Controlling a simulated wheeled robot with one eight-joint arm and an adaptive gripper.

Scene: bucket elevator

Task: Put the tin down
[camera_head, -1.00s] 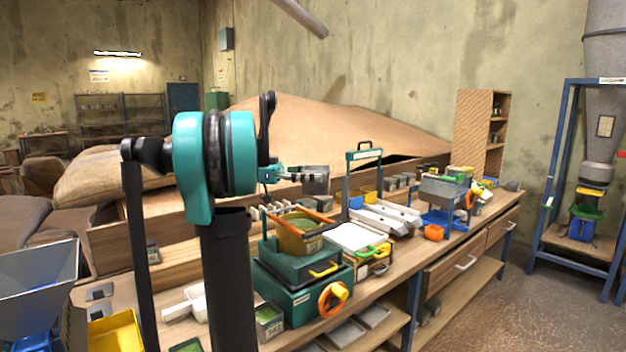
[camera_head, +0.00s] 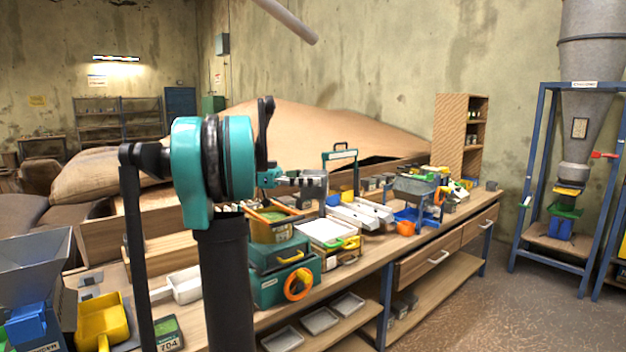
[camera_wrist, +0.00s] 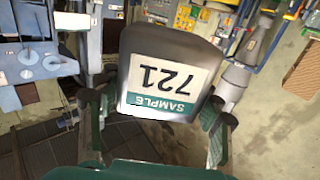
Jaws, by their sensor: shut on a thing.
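The tin (camera_wrist: 165,75) is a grey metal container with a white and green label reading "SAMPLE 721", upside down in the wrist view. My gripper (camera_wrist: 157,112) is shut on it, with a dark finger at each side. In the head view the tin (camera_head: 314,182) shows small and grey at the end of my gripper (camera_head: 292,180), to the right of my teal arm joint. It appears in front of the sand heap and above the workbench; its height over the bench is hard to tell.
The wooden workbench (camera_head: 345,268) is crowded. A green box with an orange handwheel (camera_head: 297,287), white trays (camera_head: 325,231), a blue tray (camera_head: 412,216) and a yellow scoop (camera_head: 103,318) stand on it. A blue-framed hopper (camera_head: 582,90) stands at the right. Open floor lies between.

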